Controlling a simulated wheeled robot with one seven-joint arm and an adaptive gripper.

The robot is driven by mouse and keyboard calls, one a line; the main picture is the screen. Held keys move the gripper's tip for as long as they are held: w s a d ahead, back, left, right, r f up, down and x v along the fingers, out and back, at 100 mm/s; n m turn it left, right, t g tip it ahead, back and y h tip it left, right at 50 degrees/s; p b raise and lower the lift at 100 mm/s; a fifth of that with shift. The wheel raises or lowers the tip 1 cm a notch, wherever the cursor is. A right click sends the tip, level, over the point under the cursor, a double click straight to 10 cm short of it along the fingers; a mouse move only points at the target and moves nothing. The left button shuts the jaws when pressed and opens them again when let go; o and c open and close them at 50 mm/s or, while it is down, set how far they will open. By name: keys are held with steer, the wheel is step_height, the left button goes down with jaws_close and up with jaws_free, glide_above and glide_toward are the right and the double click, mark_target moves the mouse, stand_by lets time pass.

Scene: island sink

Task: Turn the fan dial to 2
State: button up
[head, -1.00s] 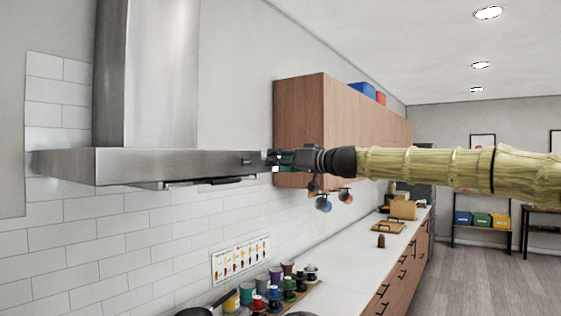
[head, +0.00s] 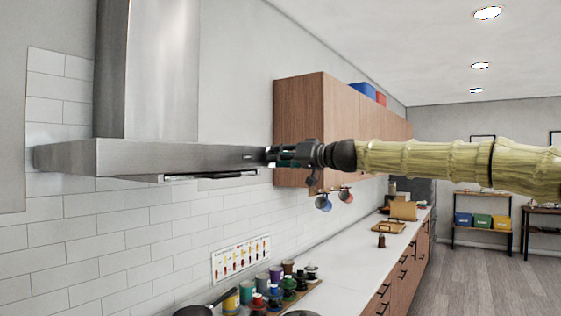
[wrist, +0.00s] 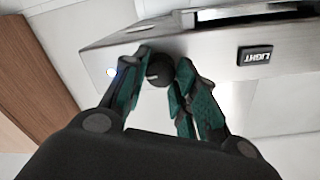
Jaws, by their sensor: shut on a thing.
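The fan dial (wrist: 159,70) is a small dark round knob on the front face of the steel range hood (wrist: 215,50) in the wrist view. My gripper (wrist: 160,78) has its two teal-padded fingers on either side of the dial, shut on it. The dial's pointer and number markings are too small or hidden to read. In the head view my gripper (head: 272,156) is at the right end of the hood's front edge (head: 180,157), and it hides the dial there.
A wooden wall cabinet (head: 300,130) stands just behind my gripper. Cups and coloured pots (head: 275,290) stand on the counter (head: 350,275) below.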

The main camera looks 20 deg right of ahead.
steer(key=o, duration=1)
steer(key=shift+d, duration=0.1)
steer(key=v, duration=1.2)
